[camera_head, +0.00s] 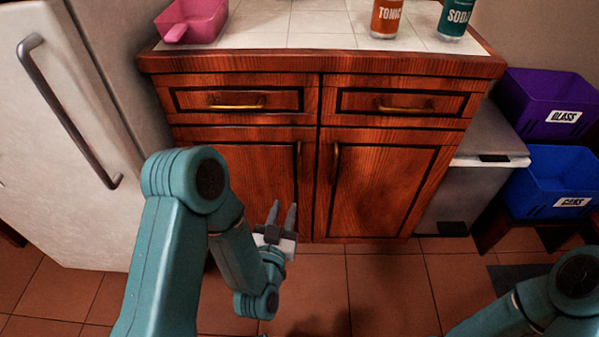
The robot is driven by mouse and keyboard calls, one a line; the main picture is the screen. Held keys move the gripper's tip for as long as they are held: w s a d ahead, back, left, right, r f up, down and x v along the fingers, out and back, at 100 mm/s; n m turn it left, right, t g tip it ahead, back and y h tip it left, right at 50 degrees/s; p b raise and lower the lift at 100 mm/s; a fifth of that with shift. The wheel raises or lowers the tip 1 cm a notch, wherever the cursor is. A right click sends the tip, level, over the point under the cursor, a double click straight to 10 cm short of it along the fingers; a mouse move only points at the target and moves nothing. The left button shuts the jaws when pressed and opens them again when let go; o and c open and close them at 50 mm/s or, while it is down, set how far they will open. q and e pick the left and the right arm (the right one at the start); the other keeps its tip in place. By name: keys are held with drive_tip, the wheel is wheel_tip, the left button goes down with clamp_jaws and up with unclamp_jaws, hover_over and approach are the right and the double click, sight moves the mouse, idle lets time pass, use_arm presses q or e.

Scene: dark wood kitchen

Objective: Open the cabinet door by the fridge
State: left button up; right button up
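The cabinet door (262,165) beside the fridge (70,215) is reddish-brown wood and looks shut. Its upright brass handle (299,160) is at its right edge. My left arm hides much of the door's left and lower part. My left gripper (281,214) points up in the picture, in front of the door's lower right part and below the handle. Its two fingers are apart, with nothing between them. It is not on the handle. Of my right arm, only teal links show at the lower right; its gripper is out of view.
The right cabinet door (385,185) is shut, as are both drawers above. A pink container (195,20) and two bottles stand on the tiled counter (320,25). A grey bin (460,180) and purple and blue crates stand at right. The tiled floor (385,290) in front is clear.

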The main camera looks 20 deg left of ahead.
sight(299, 167)
use_arm(q)
drive_tip(key=w, duration=0.5)
drive_tip(key=w+a+b, duration=0.1)
drive_tip(key=w, duration=0.4)
drive_tip(key=w+b, duration=0.1)
drive_tip(key=w, duration=0.5)
drive_tip(key=shift+w+a+f, duration=0.1)
drive_tip(key=shift+a+f, duration=0.05)
drive_tip(key=shift+f, duration=0.25)
drive_tip(key=shift+c, duration=0.3)
clamp_jaws()
